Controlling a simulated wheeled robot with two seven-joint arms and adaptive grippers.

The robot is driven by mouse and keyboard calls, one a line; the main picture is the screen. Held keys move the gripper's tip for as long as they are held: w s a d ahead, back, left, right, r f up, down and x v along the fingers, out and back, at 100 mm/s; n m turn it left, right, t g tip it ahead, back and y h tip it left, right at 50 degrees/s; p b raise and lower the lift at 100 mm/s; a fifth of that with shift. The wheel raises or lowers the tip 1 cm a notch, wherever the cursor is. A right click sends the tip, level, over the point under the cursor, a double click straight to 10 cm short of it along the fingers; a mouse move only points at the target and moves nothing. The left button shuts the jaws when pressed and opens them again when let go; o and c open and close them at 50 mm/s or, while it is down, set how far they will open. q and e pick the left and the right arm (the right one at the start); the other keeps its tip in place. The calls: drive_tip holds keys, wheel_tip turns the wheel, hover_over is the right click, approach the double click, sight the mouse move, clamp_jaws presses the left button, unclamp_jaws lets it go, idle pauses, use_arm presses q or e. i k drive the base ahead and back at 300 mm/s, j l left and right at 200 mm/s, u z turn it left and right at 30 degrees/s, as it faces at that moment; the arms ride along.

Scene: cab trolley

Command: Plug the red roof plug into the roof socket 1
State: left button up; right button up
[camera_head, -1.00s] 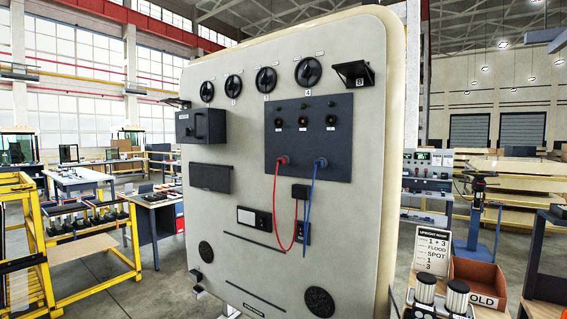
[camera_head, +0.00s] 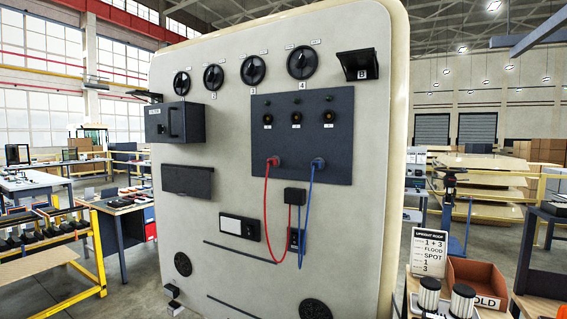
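A red plug (camera_head: 273,161) sits at the lower left of a dark panel (camera_head: 340,160) on a big pale upright board. Its red cable (camera_head: 266,200) hangs from it and loops up toward a small black box (camera_head: 295,196). A blue plug (camera_head: 318,163) sits at the panel's lower right, with a blue cable (camera_head: 309,205). Above them is a row of three sockets: left (camera_head: 267,119), middle (camera_head: 296,118) and right (camera_head: 327,116). Their small labels are too small to read. Neither of my grippers is in view.
Several black round knobs (camera_head: 253,69) line the board's top. A dark box (camera_head: 175,123) juts out at the left and a hooded part (camera_head: 358,64) at the right. A sign (camera_head: 429,251), a brown bin (camera_head: 475,280) and canisters (camera_head: 429,293) stand at lower right.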

sight(273, 162)
drive_tip(key=i+j+z, duration=0.25)
drive_tip(key=j+z, duration=0.2)
drive_tip(key=j, duration=0.25)
drive_tip(key=i+j+z, duration=0.25)
drive_tip(key=j, duration=0.15)
drive_tip(key=j+z, duration=0.25)
drive_tip(key=j, duration=0.15)
